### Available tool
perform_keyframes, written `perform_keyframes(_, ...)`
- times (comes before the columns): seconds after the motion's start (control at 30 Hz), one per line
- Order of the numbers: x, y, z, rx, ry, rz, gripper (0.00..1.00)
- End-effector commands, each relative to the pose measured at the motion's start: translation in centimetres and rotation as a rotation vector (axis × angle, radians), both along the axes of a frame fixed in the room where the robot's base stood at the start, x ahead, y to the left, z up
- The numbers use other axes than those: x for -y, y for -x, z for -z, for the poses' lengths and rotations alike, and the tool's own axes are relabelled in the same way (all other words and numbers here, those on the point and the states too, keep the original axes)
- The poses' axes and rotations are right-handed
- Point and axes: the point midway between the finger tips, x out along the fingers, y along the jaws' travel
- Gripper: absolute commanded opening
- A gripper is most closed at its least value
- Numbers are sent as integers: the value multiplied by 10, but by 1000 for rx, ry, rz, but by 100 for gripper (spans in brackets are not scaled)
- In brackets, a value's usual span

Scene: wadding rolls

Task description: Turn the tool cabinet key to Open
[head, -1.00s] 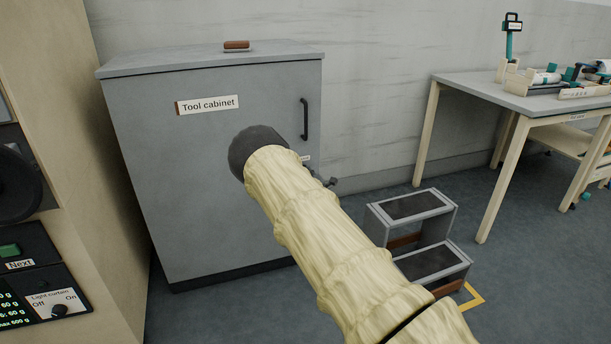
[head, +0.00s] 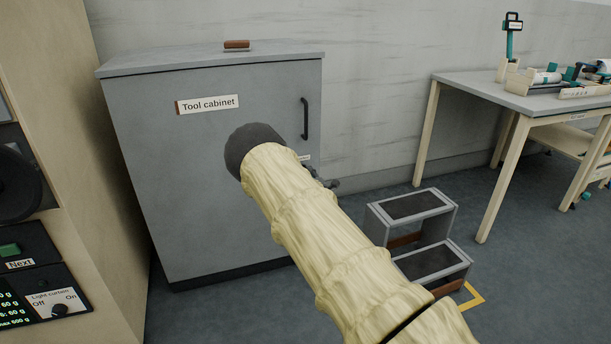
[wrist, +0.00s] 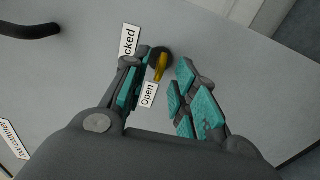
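The grey tool cabinet (head: 215,190) stands against the wall in the head view, its door shut. In the wrist view a brass key (wrist: 160,69) sits in a dark round lock (wrist: 157,56). The key's grip points down in the picture, towards the "Open" label (wrist: 148,95). A partly covered label ending in "cked" (wrist: 129,42) is at the lock's upper left. My gripper (wrist: 165,62) is open, with teal-padded fingers on either side of the key and a visible gap at the right finger. In the head view my arm hides the lock and key.
A black door handle (head: 304,118) is above the lock area. A small step stool (head: 413,210) stands right of the cabinet, close to my arm. A table (head: 520,98) with equipment is farther right. A brown block (head: 236,44) lies on the cabinet top.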

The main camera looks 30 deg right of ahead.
Motion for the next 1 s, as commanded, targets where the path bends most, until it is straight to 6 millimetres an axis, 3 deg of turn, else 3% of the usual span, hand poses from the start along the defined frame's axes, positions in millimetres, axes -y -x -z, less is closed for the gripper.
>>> perform_keyframes(0.3, -14, 57, 0, -2, 0, 0, 28)
perform_keyframes(0.5, -20, 85, 1, -2, 0, 0, 28)
perform_keyframes(0.7, -24, 97, 1, -2, 0, 0, 28)
perform_keyframes(1.0, -24, 98, 1, -1, 0, -1, 28)
